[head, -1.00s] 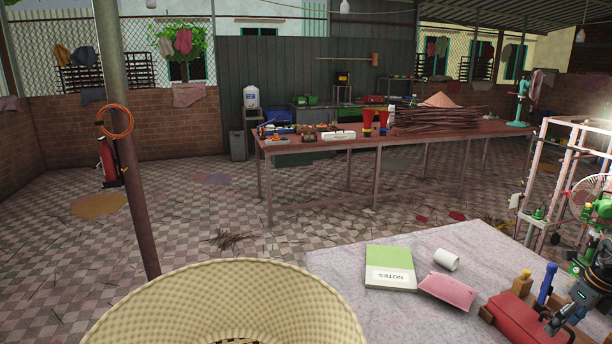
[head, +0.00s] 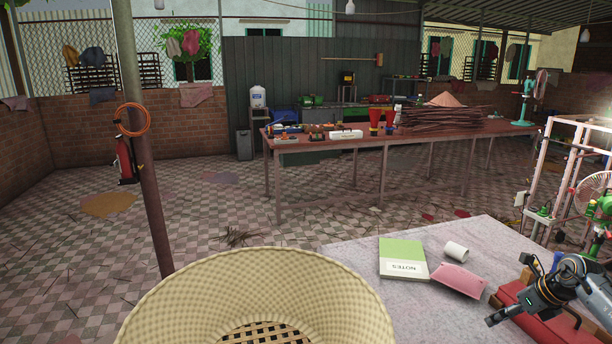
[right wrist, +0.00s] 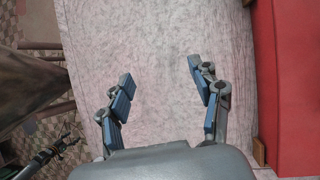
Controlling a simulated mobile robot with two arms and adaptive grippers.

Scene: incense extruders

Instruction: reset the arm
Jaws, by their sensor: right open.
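My right gripper (head: 522,313) comes in from the right edge of the head view. It is over the red toolbox (head: 508,293) at the front right of the cloth-covered table (head: 350,262). In the right wrist view my right gripper (right wrist: 160,72) has its two fingers spread apart, with nothing between them. Below them is the bare pale tabletop (right wrist: 160,30), and a red surface (right wrist: 288,90) lies to the right. My left gripper does not show in the head view.
A green and white notebook (head: 402,258), a white roll (head: 456,251) and a pink pouch (head: 459,280) lie left of my right gripper. A metal frame with a fan (head: 590,192) stands at the right.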

